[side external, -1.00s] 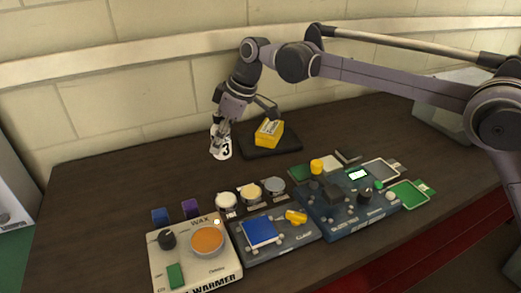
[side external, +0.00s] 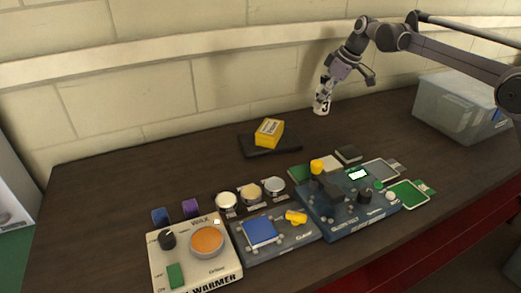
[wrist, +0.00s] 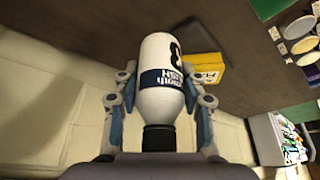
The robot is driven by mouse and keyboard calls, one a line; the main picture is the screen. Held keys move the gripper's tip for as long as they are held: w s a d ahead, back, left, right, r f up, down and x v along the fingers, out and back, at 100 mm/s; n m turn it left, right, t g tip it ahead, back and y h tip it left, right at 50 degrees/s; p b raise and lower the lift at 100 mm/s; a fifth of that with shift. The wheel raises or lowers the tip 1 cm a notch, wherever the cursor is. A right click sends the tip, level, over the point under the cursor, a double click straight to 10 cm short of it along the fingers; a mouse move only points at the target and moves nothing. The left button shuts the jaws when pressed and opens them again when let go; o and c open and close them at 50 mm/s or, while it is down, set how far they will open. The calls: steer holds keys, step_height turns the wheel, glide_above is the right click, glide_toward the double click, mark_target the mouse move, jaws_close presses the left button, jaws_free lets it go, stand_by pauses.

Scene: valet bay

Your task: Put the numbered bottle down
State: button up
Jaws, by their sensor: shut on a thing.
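The numbered bottle, white with a black 3 (side external: 322,106), is in my gripper (side external: 325,88) at the back of the table, right of the yellow box. In the wrist view the bottle (wrist: 161,60) lies between the two fingers of my gripper (wrist: 160,100), its dark cap toward the wrist. The fingers are shut on its sides. In the side view the bottle looks nearly upright; whether its base touches the table or hangs just above it I cannot tell.
A yellow box (side external: 269,132) sits on a dark pad (side external: 287,146). A translucent grey bin (side external: 455,105) stands at the right. A wax warmer (side external: 194,256), a blue clamp unit (side external: 276,242) and a dark blue device (side external: 347,211) fill the front. The back left tabletop is clear.

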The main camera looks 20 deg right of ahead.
steer(key=s+d+m, duration=0.1)
steer(key=s+d, duration=0.1)
steer(key=d, duration=0.9)
steer(key=s+d+m, duration=0.2)
steer(key=s+d, duration=0.1)
steer(key=d, duration=0.8)
steer(key=shift+t+h, duration=0.3)
steer(key=shift+h, duration=0.1)
steer(key=w+a+f, duration=0.2)
steer(key=a, duration=0.1)
steer(key=w+a+f, duration=0.2)
steer(key=w, duration=0.1)
steer(key=w+a+f, duration=0.2)
steer(key=w+a, duration=0.1)
steer(key=shift+a+f, duration=0.3)
steer(key=shift+f, duration=2.1)
steer(key=shift+f, duration=0.1)
steer(key=o, duration=1.3)
